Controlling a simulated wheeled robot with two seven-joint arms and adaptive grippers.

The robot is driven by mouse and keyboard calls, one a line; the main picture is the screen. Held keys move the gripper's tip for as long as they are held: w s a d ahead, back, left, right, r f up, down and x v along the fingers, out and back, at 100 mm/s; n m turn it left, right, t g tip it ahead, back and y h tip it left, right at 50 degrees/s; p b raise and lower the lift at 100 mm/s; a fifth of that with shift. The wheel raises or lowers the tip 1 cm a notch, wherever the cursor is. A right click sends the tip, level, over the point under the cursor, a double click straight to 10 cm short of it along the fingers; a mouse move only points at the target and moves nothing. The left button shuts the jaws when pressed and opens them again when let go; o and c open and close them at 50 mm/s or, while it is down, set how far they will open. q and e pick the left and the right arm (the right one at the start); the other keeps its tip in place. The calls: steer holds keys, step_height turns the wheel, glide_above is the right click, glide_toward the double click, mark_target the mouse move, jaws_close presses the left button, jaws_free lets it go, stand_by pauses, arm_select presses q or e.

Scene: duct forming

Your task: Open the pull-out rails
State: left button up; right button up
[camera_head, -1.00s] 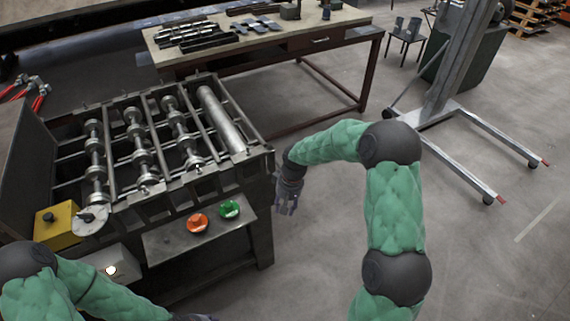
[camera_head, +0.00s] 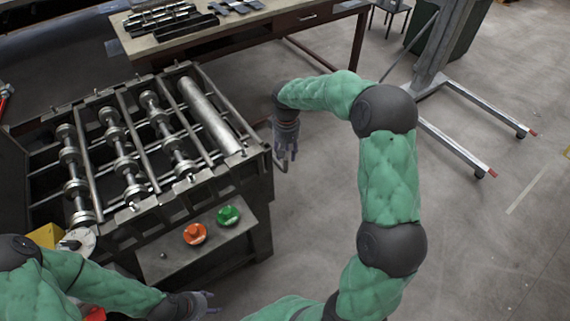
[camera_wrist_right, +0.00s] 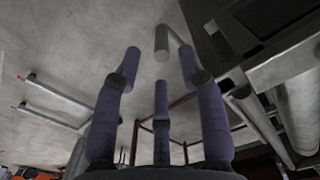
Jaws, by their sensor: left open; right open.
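The dark metal forming machine (camera_head: 200,205) with several roller shafts stands at the left. A bent bar (camera_head: 283,167) sticks out from its right side; whether it belongs to the pull-out rails I cannot tell. My right gripper (camera_head: 286,150) is open beside that bar, pointing down. In the right wrist view the bar's grey rounded end (camera_wrist_right: 162,42) shows beyond and between the spread purple fingers (camera_wrist_right: 160,90), apparently with nothing gripped. My left gripper (camera_head: 208,303) is open and empty, low in front of the machine's front shelf.
An orange button (camera_head: 194,234) and a green button (camera_head: 228,215) sit on the front shelf (camera_head: 160,262). A workbench (camera_head: 285,18) with metal parts stands behind. A wheeled lift frame (camera_head: 460,135) stands at the right.

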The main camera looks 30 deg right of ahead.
mark_target(286, 165)
step_height(286, 165, down, 8)
steer(key=shift+w+r+b, duration=0.1)
steer(key=shift+r+b, duration=0.05)
steer(key=shift+b, duration=0.4)
jaws_close()
